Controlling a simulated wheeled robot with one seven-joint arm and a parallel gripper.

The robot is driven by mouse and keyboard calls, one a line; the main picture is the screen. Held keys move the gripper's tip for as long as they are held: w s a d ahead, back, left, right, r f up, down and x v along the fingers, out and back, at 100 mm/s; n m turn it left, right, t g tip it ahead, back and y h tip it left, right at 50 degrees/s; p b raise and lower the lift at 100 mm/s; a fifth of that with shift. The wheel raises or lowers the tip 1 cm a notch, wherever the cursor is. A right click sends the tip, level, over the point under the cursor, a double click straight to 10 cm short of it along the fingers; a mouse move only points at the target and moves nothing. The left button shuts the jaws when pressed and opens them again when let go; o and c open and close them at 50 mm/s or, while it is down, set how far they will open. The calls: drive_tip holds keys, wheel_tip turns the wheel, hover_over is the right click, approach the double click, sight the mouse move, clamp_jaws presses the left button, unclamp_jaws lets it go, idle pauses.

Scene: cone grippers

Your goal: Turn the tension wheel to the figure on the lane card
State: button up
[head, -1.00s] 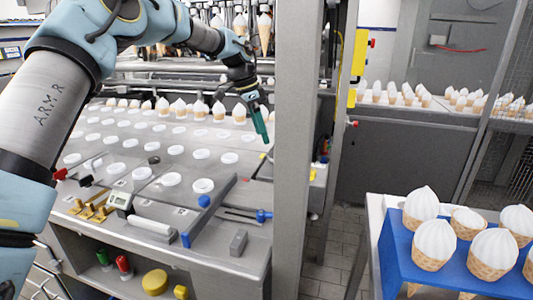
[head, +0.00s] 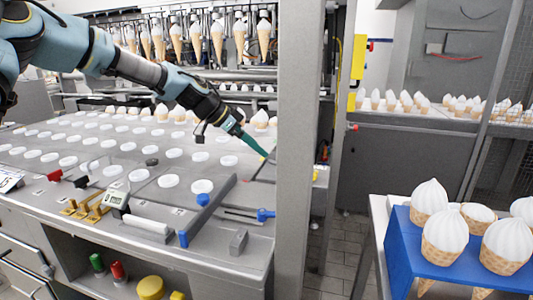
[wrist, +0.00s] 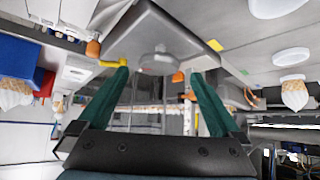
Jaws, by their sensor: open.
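My gripper (head: 262,151) is over the right end of the table, close to the grey post, with its green fingers pointing down and right. In the wrist view its two fingers (wrist: 160,74) stand apart with nothing held between them. I cannot pick out the tension wheel or a readable lane card with certainty. A small dark round knob (head: 151,162) sits among the white discs on the table, well left of the gripper. Small labels lie on the table, too small to read.
The grey post (head: 300,150) stands right beside the gripper. A blue-ended bar (head: 212,208), a small display box (head: 115,200) and brass brackets (head: 86,206) lie along the table's front. Cones hang behind. A blue cone stand (head: 400,262) is at lower right.

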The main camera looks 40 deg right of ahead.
sight(270, 157)
drive_tip(key=shift+p+x, duration=0.5)
drive_tip(key=shift+x, duration=2.25)
drive_tip(key=shift+c, duration=0.4)
drive_tip(key=c, duration=1)
drive_tip(key=shift+w+d+m+g, duration=0.1)
drive_tip(key=shift+w+m+g, duration=0.1)
drive_tip(key=shift+m+g, duration=0.15)
drive_tip(key=shift+m, duration=0.25)
drive_tip(key=o, duration=1.1)
drive_tip(key=shift+r, duration=0.1)
